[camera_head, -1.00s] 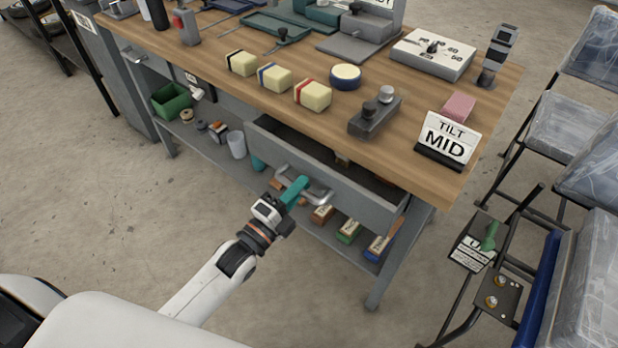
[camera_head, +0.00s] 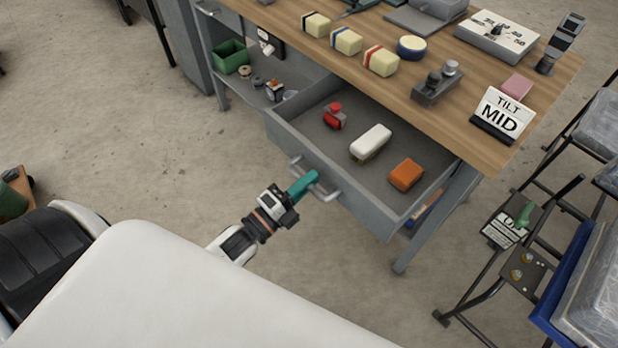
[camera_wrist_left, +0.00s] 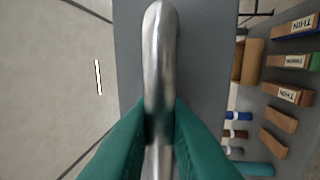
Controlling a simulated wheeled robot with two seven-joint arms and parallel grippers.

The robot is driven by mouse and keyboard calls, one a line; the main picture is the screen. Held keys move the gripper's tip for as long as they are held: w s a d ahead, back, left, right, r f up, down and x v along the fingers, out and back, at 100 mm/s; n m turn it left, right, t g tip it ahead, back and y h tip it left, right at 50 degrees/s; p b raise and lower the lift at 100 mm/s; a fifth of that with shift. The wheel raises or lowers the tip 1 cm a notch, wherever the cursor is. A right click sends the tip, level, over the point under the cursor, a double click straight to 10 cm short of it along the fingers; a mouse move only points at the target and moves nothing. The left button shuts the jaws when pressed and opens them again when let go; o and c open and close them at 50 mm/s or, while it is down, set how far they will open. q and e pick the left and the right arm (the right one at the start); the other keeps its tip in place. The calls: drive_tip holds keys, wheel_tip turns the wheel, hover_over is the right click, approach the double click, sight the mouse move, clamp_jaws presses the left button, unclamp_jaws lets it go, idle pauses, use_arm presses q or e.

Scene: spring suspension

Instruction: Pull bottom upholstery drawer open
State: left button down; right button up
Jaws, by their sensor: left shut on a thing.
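The grey drawer (camera_head: 377,210) under the workbench stands well open. Inside it lie a red item (camera_head: 334,116), a white-topped brush-like item (camera_head: 371,141) and an orange block (camera_head: 406,174). My left gripper (camera_head: 313,181) is at the drawer front with its teal fingers shut on the metal bar handle (camera_head: 330,194). In the left wrist view the silver handle (camera_wrist_left: 160,60) runs between the two teal fingers. My right gripper is in neither view.
A lower shelf holds a green bin (camera_head: 231,57). Wrapped chairs and a metal frame stand at the right. Bare floor lies left of the drawer.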

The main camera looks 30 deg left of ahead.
use_arm(q)
drive_tip(key=c, duration=1.5)
unclamp_jaws()
